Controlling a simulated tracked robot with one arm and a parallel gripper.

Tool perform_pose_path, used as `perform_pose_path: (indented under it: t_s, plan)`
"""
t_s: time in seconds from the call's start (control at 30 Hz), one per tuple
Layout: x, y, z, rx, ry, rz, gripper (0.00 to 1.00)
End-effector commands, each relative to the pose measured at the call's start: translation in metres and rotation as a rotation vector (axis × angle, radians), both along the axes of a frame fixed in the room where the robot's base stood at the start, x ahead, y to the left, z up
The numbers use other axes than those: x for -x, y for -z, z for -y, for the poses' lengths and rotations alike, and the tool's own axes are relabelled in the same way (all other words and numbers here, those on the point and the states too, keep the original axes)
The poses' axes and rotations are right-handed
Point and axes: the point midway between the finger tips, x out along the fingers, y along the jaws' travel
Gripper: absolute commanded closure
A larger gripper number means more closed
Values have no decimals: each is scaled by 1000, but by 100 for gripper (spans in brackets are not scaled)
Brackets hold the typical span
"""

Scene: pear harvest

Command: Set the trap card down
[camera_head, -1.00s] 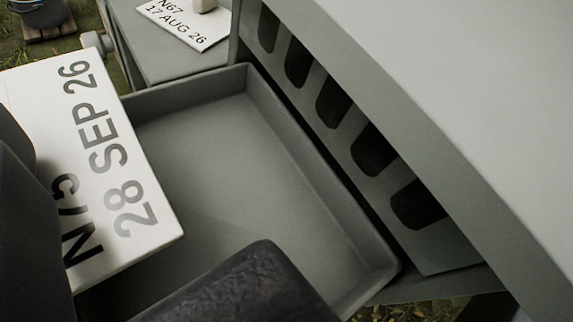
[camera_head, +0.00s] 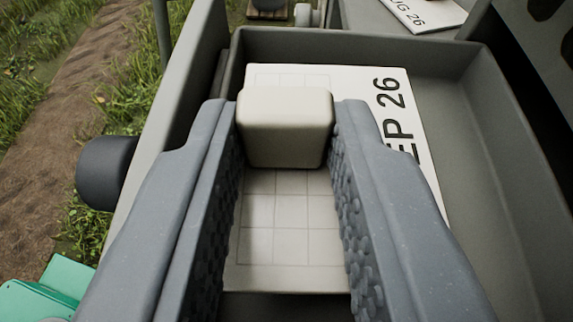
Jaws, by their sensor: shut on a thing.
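The trap card (camera_head: 290,250) is white with a faint grid and dark print, of which "EP 26" shows at its right side. A cream block (camera_head: 286,127) stands up from the card as its grip. My gripper (camera_head: 287,135) is shut on this block, one textured finger on each side. The card is over the left part of a grey tray (camera_head: 350,45), inside its rim in the picture. I cannot tell whether the card touches the tray floor. My fingers hide parts of the card on both sides.
The tray floor right of the card (camera_head: 480,190) is bare. A second card (camera_head: 420,12) lies on a grey surface beyond the tray's far rim. A slotted grey panel (camera_head: 545,40) rises at the upper right. A green object (camera_head: 45,290) is at the lower left.

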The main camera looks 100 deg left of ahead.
Motion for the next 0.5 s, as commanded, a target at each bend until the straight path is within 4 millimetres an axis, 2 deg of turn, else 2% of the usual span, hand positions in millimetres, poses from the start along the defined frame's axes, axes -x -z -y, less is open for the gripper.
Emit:
perform_pose_path:
  t_s: [0.5]
  plan:
    - [1,16,0,7,-2,-1,98]
